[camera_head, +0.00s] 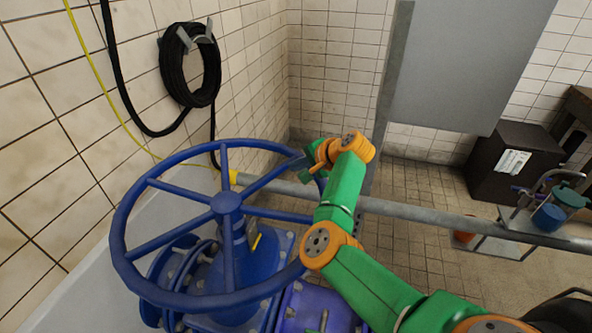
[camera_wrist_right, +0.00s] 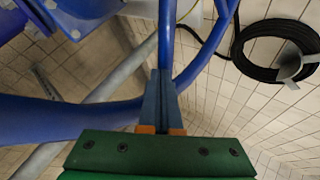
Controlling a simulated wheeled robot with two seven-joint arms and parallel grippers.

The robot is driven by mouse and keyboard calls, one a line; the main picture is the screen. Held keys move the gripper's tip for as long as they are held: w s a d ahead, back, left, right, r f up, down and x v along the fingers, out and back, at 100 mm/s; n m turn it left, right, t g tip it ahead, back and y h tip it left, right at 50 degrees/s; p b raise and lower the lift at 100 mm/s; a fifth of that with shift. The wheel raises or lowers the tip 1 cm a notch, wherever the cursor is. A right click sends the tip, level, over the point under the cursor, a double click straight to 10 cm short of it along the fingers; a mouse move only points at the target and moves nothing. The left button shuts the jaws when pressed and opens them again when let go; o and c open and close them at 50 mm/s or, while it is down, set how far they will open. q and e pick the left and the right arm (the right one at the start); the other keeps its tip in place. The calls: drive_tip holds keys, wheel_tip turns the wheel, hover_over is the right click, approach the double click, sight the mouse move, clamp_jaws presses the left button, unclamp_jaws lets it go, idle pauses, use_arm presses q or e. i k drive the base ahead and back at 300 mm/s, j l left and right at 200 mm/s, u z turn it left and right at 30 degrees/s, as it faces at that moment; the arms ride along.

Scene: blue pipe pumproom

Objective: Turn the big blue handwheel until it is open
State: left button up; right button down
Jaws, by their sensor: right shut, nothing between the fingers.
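The big blue handwheel (camera_head: 227,203) sits on a blue valve body at the left of the head view, its rim, hub and spokes largely in sight. My right gripper (camera_head: 308,172) is at the wheel's far right rim, and its arm covers part of that rim. In the right wrist view, the closed dark blue fingers (camera_wrist_right: 160,76) point toward the wheel rim (camera_wrist_right: 60,118), with blue bars passing behind and beside them. Nothing is between the fingers. Whether they touch the rim I cannot tell. My left gripper is not in view.
A grey pipe rail (camera_head: 420,213) runs behind the wheel to the right. A coiled black hose (camera_head: 190,65) hangs on the left tiled wall. A grey panel (camera_head: 465,65) stands at upper right, with a dark cabinet (camera_head: 510,160) beyond. Tiled floor lies between.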

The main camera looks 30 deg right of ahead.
sight(228, 208)
drive_tip(key=l+u, duration=0.95)
drive_tip(key=i+u, duration=0.1)
drive_tip(key=u, duration=0.2)
